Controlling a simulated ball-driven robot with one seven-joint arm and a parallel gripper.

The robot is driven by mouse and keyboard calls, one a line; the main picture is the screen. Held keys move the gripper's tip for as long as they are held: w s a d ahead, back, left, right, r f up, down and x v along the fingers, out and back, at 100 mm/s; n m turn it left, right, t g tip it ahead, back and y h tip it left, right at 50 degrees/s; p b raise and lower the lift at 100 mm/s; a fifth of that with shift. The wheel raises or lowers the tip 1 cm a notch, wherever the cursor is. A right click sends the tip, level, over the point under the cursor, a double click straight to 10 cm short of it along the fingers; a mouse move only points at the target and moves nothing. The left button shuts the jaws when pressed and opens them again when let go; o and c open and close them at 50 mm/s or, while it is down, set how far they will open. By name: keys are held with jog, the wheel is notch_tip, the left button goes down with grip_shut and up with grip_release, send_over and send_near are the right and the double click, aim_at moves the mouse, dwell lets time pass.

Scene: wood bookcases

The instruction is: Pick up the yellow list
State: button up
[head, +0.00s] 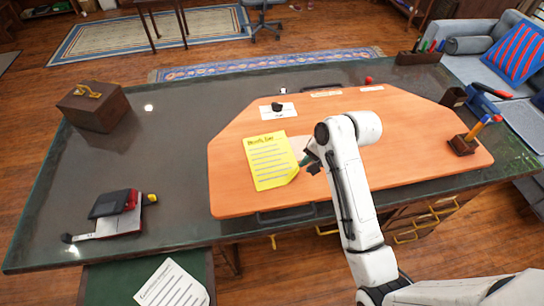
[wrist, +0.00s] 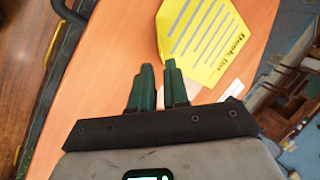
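The yellow list (head: 270,161) is a sheet of paper with lines of text, lying on the orange desk pad. Its lower right corner looks slightly curled. It also shows at the top of the wrist view (wrist: 208,38). My gripper (head: 309,161) is just right of the sheet, low over the pad. In the wrist view its two green fingers (wrist: 159,67) stand a little apart, with orange surface visible between them. The right fingertip overlaps the sheet's near edge in the picture; I cannot tell whether they touch. Nothing is held.
The dark desk (head: 170,150) carries a brown box (head: 94,106) at the left, a stapler-like device (head: 115,210) at the front left, and a white card (head: 278,112) behind the list. A pen holder (head: 462,145) stands at the right. Another sheet (head: 172,285) lies below the desk's front.

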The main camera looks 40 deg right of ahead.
aim_at(299, 176)
jog(key=p+x, duration=0.1)
jog(key=x, duration=0.4)
jog(key=shift+w, duration=0.1)
grip_shut()
